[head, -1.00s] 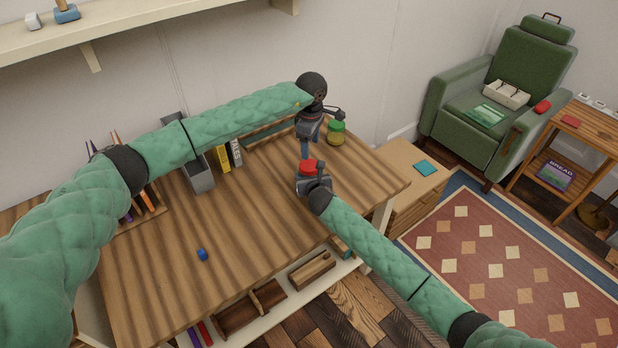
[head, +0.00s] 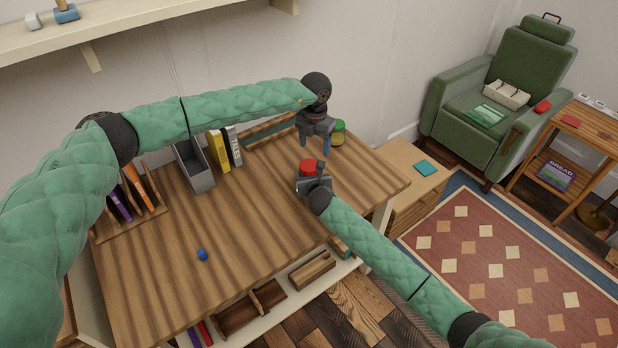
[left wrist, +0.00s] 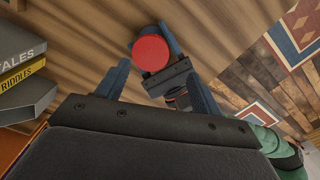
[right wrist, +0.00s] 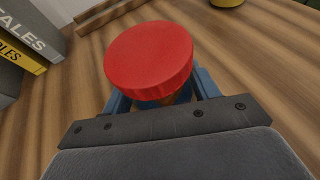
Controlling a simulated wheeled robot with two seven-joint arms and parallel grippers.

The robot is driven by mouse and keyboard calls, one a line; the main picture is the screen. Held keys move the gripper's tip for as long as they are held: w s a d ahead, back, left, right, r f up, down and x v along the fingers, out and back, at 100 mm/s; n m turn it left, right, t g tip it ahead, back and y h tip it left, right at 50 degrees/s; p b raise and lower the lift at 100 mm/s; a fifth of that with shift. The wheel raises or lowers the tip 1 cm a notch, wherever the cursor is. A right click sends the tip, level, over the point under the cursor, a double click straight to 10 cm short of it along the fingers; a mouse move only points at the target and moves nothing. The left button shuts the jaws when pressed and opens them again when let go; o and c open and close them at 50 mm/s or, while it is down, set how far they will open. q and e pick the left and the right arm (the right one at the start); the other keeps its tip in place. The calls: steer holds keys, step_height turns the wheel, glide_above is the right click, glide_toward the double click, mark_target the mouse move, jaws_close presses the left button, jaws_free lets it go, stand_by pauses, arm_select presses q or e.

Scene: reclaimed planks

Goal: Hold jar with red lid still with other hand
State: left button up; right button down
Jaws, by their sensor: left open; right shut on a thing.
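The jar with the red lid (head: 307,167) stands near the right part of the wooden desk. My right gripper (head: 314,178) is shut on it from the front right. The right wrist view shows the round red lid (right wrist: 150,55) from above, with blue fingers on both sides below it; the jar body is mostly hidden. My left gripper (head: 314,148) is open and empty, fingers pointing down, behind the jar and apart from it. In the left wrist view the lid (left wrist: 151,53) lies beyond the open left fingers.
A jar with a green lid (head: 338,128) stands just behind my left gripper. A grey bin (head: 193,167), upright books (head: 219,152) and a book rack (head: 130,205) stand toward the back left. A small blue object (head: 202,255) lies at front left. The desk's middle is clear.

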mark_target(309, 165)
arm_select(q)
steer(key=n, duration=0.5)
steer(key=shift+a+n, duration=0.1)
steer(key=shift+n, duration=0.2)
steer(key=n, duration=0.4)
steer(key=shift+a, duration=0.2)
steer(key=n, duration=0.4)
steer(key=shift+a, duration=0.25)
steer(key=n, duration=0.4)
steer(key=shift+a+n, duration=0.3)
steer(key=shift+f, duration=0.1)
steer(key=shift+f, duration=0.1)
steer(key=shift+f, duration=3.9)
